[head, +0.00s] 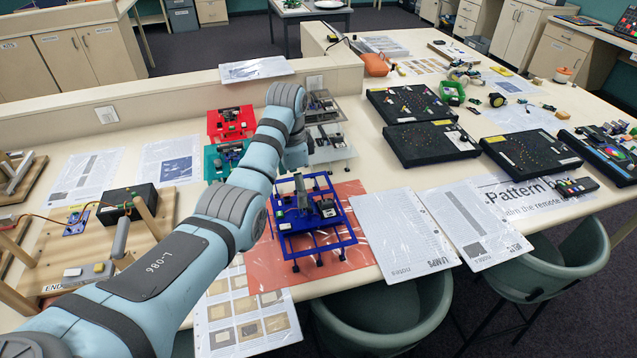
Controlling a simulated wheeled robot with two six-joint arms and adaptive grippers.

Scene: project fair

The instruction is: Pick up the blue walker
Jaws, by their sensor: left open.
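The blue walker (338,241) stands upright on its legs on a red translucent mat (262,262) near the table's front edge. It is an open blue frame with small electronic parts on top. My left arm reaches in from the lower left, bends over and comes down behind the walker's top. My left gripper (299,184) is open, low over the middle of the walker. Its jaws are small and partly hidden by my arm, and I cannot tell whether they touch the walker. My right gripper is out of view.
A red walker (231,120), a teal walker (213,163) and a pale walker (329,153) stand behind. White note sheets (404,232) lie to the right, with black boards (432,144) beyond. A wooden board (62,258) is at the left. Green chairs (385,320) stand at the front edge.

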